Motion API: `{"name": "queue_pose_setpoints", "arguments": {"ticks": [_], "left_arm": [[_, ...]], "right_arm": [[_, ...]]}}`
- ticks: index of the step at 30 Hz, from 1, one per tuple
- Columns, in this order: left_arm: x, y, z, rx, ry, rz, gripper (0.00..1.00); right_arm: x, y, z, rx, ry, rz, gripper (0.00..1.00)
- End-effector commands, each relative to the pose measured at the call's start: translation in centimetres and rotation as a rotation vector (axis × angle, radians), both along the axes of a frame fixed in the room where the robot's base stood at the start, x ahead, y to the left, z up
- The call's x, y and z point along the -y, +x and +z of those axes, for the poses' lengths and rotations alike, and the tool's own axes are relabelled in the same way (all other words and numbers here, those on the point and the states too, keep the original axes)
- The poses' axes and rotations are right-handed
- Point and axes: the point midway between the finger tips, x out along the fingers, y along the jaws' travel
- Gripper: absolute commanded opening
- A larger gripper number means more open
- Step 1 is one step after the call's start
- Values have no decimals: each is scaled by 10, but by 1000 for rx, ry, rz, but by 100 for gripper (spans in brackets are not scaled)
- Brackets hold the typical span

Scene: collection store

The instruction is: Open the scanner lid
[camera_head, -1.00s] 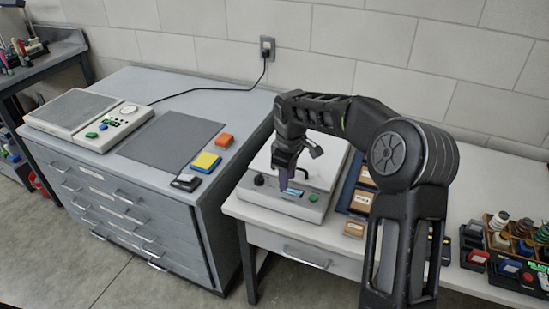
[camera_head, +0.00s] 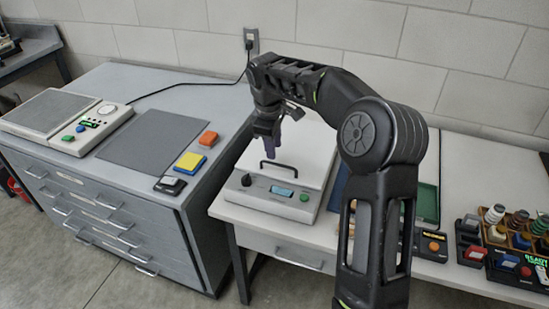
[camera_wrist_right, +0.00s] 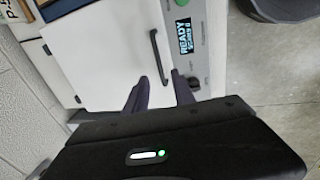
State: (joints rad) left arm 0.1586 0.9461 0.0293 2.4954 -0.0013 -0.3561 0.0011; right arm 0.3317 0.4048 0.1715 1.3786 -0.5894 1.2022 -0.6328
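The scanner (camera_head: 272,200) stands on the white table, with a knob, a small lit display and a green button on its front panel. Its pale flat lid (camera_head: 303,150) lies closed and carries a black bar handle (camera_head: 279,166). In the right wrist view the lid (camera_wrist_right: 105,55), handle (camera_wrist_right: 157,58) and a display reading READY (camera_wrist_right: 184,36) show. My right gripper (camera_head: 268,156) points down just above and behind the handle in the head view. In the wrist view its two fingers (camera_wrist_right: 160,77) are apart, with the handle's near end between their tips in the picture; contact cannot be told. My left gripper is out of view.
Left is a grey drawer cabinet (camera_head: 110,185) with a control-panel device (camera_head: 75,130), a dark mat (camera_head: 150,135), and yellow (camera_head: 189,162) and orange (camera_head: 208,138) blocks. Right of my arm are a green tray (camera_head: 427,203) and a rack of spools (camera_head: 515,235). A wall stands behind.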

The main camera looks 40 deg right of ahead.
Motion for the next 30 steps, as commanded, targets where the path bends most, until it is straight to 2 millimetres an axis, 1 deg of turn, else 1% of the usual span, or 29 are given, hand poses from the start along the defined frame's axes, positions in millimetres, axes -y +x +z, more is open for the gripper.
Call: {"name": "queue_pose_setpoints", "arguments": {"ticks": [1,6,10,14,21,23,30], "left_arm": [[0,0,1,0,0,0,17],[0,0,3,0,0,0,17],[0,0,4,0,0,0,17],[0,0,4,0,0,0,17],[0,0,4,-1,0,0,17],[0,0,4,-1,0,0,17],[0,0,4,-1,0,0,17]], "right_arm": [[1,0,-8,-3,1,0,31],[5,3,-35,-3,2,0,31],[8,5,-50,-1,0,0,31],[9,6,-57,0,0,0,31],[9,7,-58,1,1,0,31],[9,7,-58,1,1,-1,27],[10,7,-57,1,1,-1,7]]}}
